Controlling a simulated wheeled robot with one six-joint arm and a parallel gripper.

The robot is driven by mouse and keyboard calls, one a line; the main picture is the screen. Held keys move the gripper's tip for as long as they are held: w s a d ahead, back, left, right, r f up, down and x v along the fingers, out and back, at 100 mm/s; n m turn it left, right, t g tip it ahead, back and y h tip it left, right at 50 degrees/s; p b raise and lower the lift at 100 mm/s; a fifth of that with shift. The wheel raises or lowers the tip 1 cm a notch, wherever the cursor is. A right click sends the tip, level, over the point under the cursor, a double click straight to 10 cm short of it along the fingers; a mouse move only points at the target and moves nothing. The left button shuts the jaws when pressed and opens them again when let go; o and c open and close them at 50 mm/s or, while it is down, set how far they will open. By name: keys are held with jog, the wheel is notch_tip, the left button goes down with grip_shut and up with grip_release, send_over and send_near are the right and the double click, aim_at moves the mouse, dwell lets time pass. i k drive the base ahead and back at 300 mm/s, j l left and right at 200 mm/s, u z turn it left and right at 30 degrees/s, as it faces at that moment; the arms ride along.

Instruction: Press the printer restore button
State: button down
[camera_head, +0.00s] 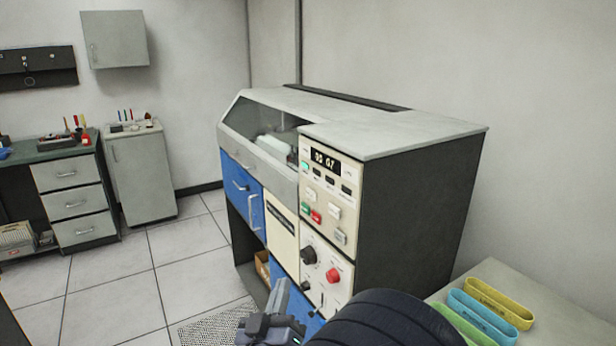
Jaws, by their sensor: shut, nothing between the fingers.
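The printer (392,142) is a large grey machine with a glass-fronted top and a cream control panel (345,170) facing left. Labels are too small to read, so I cannot tell which is the restore button. Lower down are a black knob (309,254) and a red round knob (333,275). My gripper (281,292) is at the bottom, shut and empty, below the buttons and apart from them.
Blue doors (243,188) with handles are on the printer's front. A table (571,314) with yellow, blue and green bands (499,302) stands at the lower right. Grey cabinets (140,175) and a workbench (35,153) are at the back left. The tiled floor between is clear.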

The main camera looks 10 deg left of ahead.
aim_at(310, 194)
jog(key=i+j+z, duration=0.15)
jog(key=i+j, duration=0.7)
